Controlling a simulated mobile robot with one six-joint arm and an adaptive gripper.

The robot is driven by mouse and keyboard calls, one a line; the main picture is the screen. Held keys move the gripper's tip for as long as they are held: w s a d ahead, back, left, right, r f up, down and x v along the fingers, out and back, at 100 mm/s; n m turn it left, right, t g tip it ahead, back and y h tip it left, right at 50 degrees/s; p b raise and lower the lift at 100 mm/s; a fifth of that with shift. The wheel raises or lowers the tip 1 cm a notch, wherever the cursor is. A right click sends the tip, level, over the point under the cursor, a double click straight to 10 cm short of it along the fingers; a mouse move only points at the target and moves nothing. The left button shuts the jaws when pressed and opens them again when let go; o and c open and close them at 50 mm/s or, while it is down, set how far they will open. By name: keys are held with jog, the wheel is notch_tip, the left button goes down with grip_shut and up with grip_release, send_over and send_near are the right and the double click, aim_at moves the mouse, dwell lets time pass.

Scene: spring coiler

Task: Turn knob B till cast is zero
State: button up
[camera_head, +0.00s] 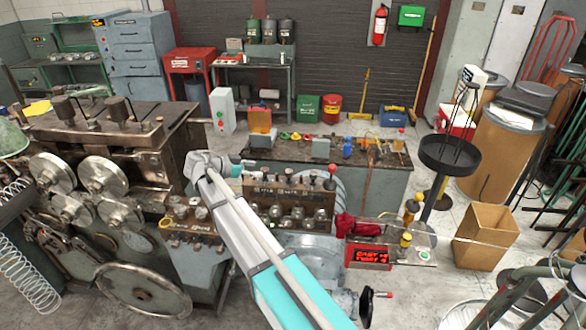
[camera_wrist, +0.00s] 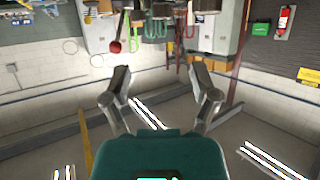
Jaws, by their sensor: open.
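Yellow-and-dark knobs (camera_head: 405,240) stand by the display. A dark panel (camera_head: 285,205) with several round fittings and upright handles lies behind my arm. I cannot tell which control is knob B. My gripper (camera_wrist: 160,70) is open and empty in the wrist view, facing the room and wall. In the head view its fingers cannot be made out.
The coiler machine (camera_head: 105,190) with large rollers fills the left. A workbench (camera_head: 385,165) with small parts stands behind the panel. A black round tray on a stand (camera_head: 449,156) and a cardboard box (camera_head: 485,237) are at the right. Some floor is clear around the box.

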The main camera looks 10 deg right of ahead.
aim_at(290, 171)
jog(key=shift+d+f, duration=0.1)
dwell(0.3)
jog(key=b+x, duration=0.5)
jog(key=x, duration=0.8)
jog(key=shift+d+f, duration=0.15)
jog(key=shift+d, duration=0.15)
jog(key=shift+c, duration=0.2)
grip_shut()
jog(key=shift+d, duration=0.3)
jog(key=shift+a+f, duration=0.1)
jog(key=shift+a, duration=0.1)
